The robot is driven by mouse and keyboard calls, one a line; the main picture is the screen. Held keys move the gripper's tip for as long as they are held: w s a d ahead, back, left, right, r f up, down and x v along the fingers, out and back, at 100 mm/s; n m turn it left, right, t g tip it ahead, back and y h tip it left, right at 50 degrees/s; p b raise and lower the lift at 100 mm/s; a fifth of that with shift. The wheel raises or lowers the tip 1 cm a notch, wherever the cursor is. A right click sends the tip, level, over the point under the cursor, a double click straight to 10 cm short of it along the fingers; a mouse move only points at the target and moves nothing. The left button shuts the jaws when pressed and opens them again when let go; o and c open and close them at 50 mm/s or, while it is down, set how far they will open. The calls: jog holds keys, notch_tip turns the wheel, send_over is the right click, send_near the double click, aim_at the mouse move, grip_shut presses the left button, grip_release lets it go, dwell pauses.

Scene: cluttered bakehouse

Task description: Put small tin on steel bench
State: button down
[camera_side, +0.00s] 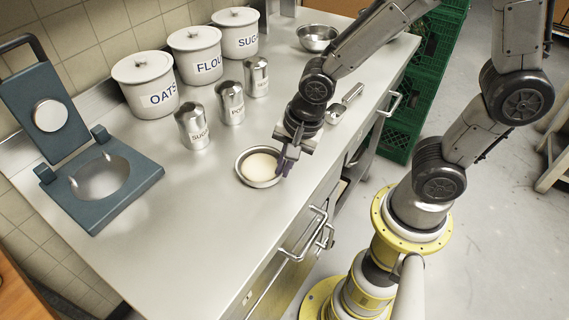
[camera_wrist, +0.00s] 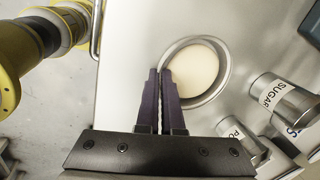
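The small tin (camera_side: 257,184) is a round, shallow metal tin with pale, smooth contents. It is upright, at the front middle of the steel bench (camera_side: 200,235); whether it touches the bench or is slightly raised is unclear. My gripper (camera_side: 284,168) is at the tin's right rim, pointing down. In the wrist view my gripper (camera_wrist: 159,72) has its dark fingers nearly together at the left rim of the tin (camera_wrist: 225,72), with the rim appearing pinched between the tips. The fingers hide part of the rim.
Shakers stand behind the tin, the nearest being the sugar shaker (camera_side: 192,127). Behind them are white canisters (camera_side: 147,88). A metal scoop (camera_side: 343,105) lies right of my gripper. The bench's front left is clear.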

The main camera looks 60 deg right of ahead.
jog(key=shift+f, duration=0.1)
jog(key=c, duration=1.5)
grip_release()
jog(key=shift+f, duration=0.1)
jog(key=o, duration=0.4)
jog(key=shift+o, duration=0.2)
jog(key=a+v, duration=0.1)
jog(key=v, duration=1)
jog(key=s+d+r+n+t, duration=0.1)
jog(key=s+d+r+n, duration=0.1)
jog(key=s+d+n, duration=0.2)
jog(key=s+d+r+n+t, duration=0.1)
jog(key=s+d+r+n, duration=0.1)
jog(key=n, duration=0.9)
jog(key=shift+s+d+r+t+h, duration=0.3)
jog(key=shift+s+d+h, duration=0.1)
jog(key=shift+s+d, duration=0.6)
